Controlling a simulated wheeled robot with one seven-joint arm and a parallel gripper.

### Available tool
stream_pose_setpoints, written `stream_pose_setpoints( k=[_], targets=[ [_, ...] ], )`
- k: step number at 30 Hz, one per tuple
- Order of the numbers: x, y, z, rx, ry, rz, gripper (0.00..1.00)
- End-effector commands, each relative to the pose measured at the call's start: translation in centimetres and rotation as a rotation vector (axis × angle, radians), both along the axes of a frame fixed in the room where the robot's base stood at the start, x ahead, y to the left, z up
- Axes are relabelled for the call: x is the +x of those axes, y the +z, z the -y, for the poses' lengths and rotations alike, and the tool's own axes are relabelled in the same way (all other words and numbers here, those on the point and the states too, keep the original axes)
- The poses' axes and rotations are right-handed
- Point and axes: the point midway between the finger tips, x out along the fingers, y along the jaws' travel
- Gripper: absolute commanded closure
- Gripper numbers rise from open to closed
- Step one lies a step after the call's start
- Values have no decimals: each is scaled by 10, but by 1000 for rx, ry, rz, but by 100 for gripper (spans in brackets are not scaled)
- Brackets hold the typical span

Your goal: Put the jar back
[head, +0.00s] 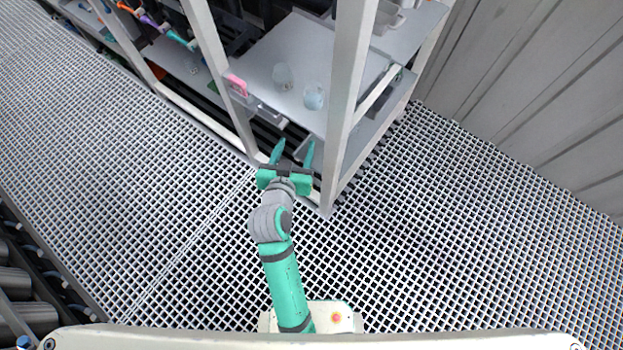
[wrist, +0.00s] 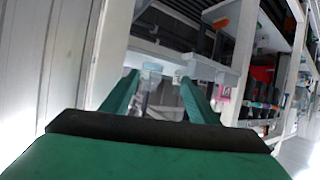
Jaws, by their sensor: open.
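Two pale, bluish translucent jars stand on the white shelf (head: 262,62) of the rack: one jar (head: 283,76) further back on the left, the other jar (head: 314,95) nearer the front right. I cannot tell which of them the task means. My gripper (head: 294,148) is open and empty, its two green fingers pointing at the rack just in front of the shelf edge, short of both jars. In the wrist view a pale jar shape (wrist: 152,69) shows between the fingers, small and blurred.
A white rack post (head: 349,85) stands right of the gripper, and another post (head: 213,65) stands to its left. A pink item (head: 236,84) sits at the shelf's front left. A grey wall (head: 535,85) is on the right. The grated floor (head: 450,250) is clear.

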Motion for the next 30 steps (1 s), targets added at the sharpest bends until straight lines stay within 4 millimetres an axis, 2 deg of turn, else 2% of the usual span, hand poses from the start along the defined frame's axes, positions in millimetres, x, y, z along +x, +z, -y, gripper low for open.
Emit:
stream_pose_setpoints(
  k=[1,6,13,19,24,30],
  targets=[
    [-16,-13,2,-1,22,-9,46],
    [-63,-35,3,4,104,0,46],
    [-133,-46,9,21,174,32,46],
    [-194,-38,18,37,196,74,46],
    [-242,-20,29,39,189,117,46],
    [-279,3,41,33,166,158,46]
  ],
)
